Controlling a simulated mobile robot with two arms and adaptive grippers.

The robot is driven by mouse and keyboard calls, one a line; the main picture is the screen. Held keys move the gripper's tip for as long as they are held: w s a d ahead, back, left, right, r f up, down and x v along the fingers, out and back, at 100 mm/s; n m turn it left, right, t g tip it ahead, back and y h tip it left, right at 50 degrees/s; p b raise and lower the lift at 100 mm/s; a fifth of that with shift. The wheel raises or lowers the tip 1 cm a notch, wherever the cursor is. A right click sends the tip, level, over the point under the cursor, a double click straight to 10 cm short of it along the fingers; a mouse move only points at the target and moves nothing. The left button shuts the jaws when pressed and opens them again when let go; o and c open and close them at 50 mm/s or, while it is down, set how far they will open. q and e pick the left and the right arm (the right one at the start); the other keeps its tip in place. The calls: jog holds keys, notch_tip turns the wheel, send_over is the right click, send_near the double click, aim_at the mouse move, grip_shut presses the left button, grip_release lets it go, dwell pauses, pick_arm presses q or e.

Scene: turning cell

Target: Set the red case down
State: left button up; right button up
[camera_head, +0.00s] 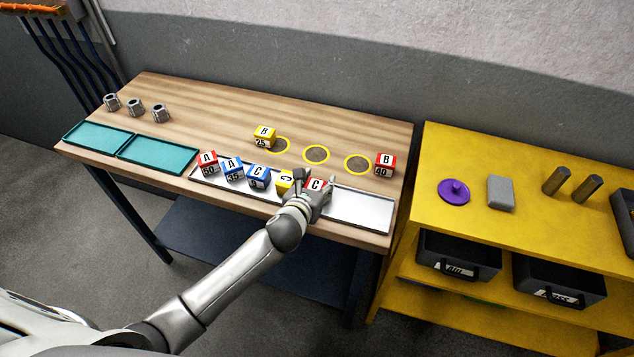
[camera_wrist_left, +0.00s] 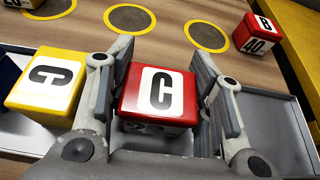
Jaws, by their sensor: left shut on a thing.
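The red case marked C (camera_head: 316,185) is between the fingers of my left gripper (camera_head: 314,182), over the pale metal tray (camera_head: 362,208) on the wooden bench. In the left wrist view the red case (camera_wrist_left: 158,92) sits between both fingers of the gripper (camera_wrist_left: 160,85), which is shut on it. A yellow case marked C (camera_head: 285,182) stands just left of the gripper; it also shows in the left wrist view (camera_wrist_left: 45,88). Whether the red case touches the tray I cannot tell. My right gripper is not in view.
Blue cases (camera_head: 259,177) and (camera_head: 231,168) and a red case marked A (camera_head: 207,163) stand on the tray's left part. A yellow case B (camera_head: 264,137) and a red case B (camera_head: 385,165) stand behind, near yellow rings (camera_head: 316,154). The tray's right end is bare.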

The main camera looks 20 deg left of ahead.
pick_arm(q)
jog(key=shift+f, duration=0.15)
jog(key=o, duration=0.8)
jog(key=shift+f, duration=0.1)
jog(key=shift+o, duration=0.2)
jog(key=b+v, duration=0.1)
jog(key=v, duration=1.1)
